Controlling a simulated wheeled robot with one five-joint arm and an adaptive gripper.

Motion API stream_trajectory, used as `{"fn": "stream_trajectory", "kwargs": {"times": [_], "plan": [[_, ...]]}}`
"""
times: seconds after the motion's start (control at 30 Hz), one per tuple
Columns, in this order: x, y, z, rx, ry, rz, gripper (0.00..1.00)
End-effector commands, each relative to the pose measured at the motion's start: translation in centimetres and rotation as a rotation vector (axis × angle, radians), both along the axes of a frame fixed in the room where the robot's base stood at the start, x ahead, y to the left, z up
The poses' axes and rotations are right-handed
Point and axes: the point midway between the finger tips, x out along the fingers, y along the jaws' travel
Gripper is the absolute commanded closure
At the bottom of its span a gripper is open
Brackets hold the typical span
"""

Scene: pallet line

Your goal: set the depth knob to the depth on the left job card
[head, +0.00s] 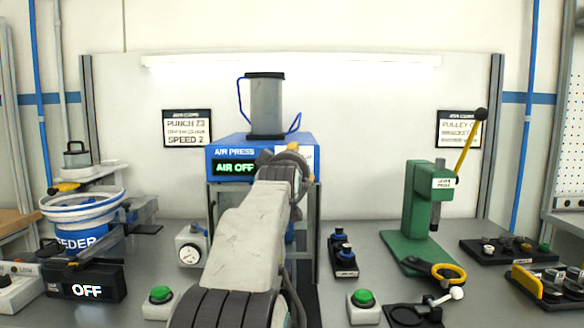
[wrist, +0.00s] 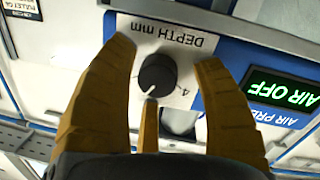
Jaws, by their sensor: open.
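The depth knob (wrist: 158,76) is a round black dial with a white pointer line, on a pale panel lettered "DEPTH mm" that appears upside down in the wrist view. The pointer is toward the picture bottom, slightly left; a "4" is legible to its right, other marks are hidden or unclear. My gripper (wrist: 166,54) is open, its yellow-brown fingers on either side of the knob and apart from it, a third finger below. In the head view my arm hides the knob. The left job card (head: 187,128) reads "PUNCH 23" and "SPEED 2"; its middle line is too blurred to read.
The blue air press (head: 230,152) shows "AIR OFF" in green. The feeder (head: 82,222) stands left, its box (head: 87,286) reading "OFF". A green lever press (head: 420,215) stands right, under the right job card (head: 459,128). Green buttons (head: 161,294) sit in front.

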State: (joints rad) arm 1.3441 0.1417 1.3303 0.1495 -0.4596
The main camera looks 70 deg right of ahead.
Motion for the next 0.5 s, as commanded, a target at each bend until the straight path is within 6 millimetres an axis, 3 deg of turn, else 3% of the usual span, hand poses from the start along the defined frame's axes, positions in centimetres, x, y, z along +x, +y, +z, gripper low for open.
{"fn": "stream_trajectory", "kwargs": {"times": [0.23, 0.5], "plan": [[-0.4, 1.8, 0.2, 0.000, 0.000, 0.000, 0.40], [-1.4, 6.0, 0.4, -0.002, -0.001, 0.000, 0.40]]}}
